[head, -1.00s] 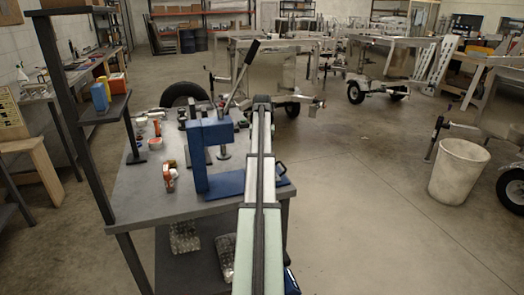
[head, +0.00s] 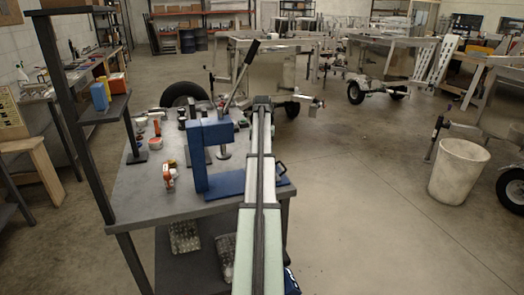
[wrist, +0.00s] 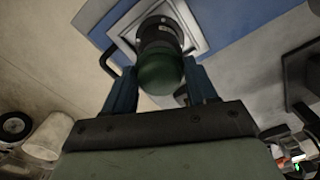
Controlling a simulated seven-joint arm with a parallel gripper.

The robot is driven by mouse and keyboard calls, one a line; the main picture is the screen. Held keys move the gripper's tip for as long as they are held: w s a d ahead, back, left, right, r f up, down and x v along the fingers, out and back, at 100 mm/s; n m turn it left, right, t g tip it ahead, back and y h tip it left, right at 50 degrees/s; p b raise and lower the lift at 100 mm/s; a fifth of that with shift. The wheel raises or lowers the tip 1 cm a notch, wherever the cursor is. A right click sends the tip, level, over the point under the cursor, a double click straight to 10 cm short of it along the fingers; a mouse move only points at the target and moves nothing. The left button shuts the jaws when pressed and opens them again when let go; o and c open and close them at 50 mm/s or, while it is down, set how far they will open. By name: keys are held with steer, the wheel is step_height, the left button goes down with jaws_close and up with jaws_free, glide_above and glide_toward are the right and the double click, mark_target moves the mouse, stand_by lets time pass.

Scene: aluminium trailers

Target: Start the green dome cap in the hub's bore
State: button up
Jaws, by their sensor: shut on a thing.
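In the wrist view, my gripper (wrist: 161,82) has its two blue fingers closed on the sides of the green dome cap (wrist: 160,71). The dark round hub (wrist: 157,31) stands right beyond the cap, over a pale square plate. The cap overlaps the hub's near end in this view and hides the bore. I cannot tell whether the cap touches the hub or sits in its bore. In the head view my own arm hides the gripper, cap and hub.
A blue press (head: 214,150) with a long lever stands on the grey workbench (head: 140,190). Small items lie along the bench's left side. A dark post with a shelf (head: 105,108) rises at the left. A white bin (head: 459,170) stands on open floor at right.

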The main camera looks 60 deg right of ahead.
steer(key=shift+f, duration=0.95)
steer(key=o, duration=1.1)
step_height(320, 180, up, 14)
steer(key=shift+f, duration=0.1)
stand_by(0.4)
